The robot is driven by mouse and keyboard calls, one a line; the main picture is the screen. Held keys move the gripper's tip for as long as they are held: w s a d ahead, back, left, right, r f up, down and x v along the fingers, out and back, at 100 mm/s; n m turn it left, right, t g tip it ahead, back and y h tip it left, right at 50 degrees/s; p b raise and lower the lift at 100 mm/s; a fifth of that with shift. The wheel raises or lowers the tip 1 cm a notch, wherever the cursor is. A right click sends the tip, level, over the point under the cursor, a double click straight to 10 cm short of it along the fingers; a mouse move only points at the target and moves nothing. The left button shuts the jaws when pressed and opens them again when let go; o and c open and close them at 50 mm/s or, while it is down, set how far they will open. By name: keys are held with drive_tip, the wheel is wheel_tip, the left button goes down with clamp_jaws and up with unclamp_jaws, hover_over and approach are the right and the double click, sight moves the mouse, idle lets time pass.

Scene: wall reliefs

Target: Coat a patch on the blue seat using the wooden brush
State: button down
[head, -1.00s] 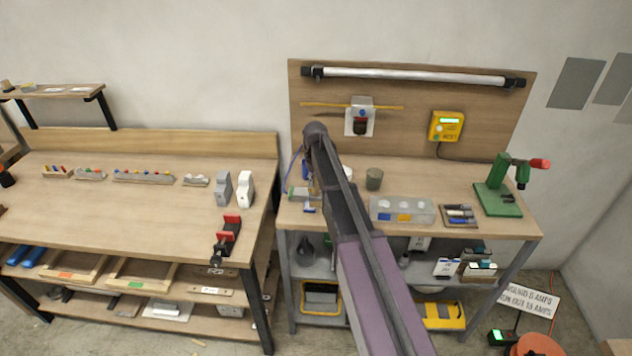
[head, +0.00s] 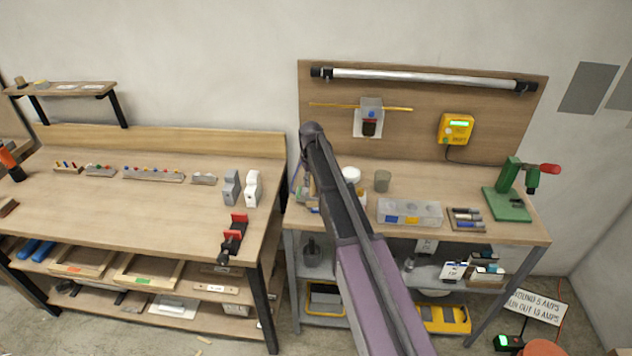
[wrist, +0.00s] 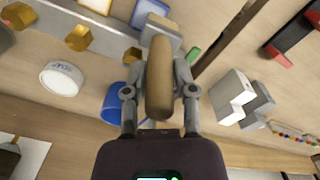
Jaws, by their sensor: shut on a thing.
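My gripper (wrist: 160,68) is shut on the wooden brush (wrist: 159,92), whose thick brown handle lies between the two grey fingers in the wrist view. The far end of the brush is at a grey block beyond the fingers, and I cannot make out its bristles. A blue patch with a pale border (wrist: 148,13) shows near the top of the wrist view, beyond the brush; I cannot tell for sure that it is the blue seat. In the head view my arm hides the gripper and brush at the left end of the right bench.
A white round jar (wrist: 62,78) and a blue cylinder (wrist: 114,102) stand beside the gripper. White and grey blocks (wrist: 240,97) are on the left bench.

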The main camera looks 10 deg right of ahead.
drive_tip(key=shift+d, duration=0.15)
idle(0.6)
drive_tip(key=shift+s+d+f, duration=0.1)
drive_tip(key=shift+s+d, duration=0.2)
drive_tip(key=shift+d, duration=0.6)
drive_tip(key=shift+s+d, duration=0.3)
drive_tip(key=shift+d, duration=0.55)
wheel_tip(320, 180, up, 6)
drive_tip(key=p, duration=0.5)
drive_tip(key=shift+p, duration=0.35)
drive_tip(key=shift+r+p, duration=1.55)
drive_tip(key=shift+f, duration=0.15)
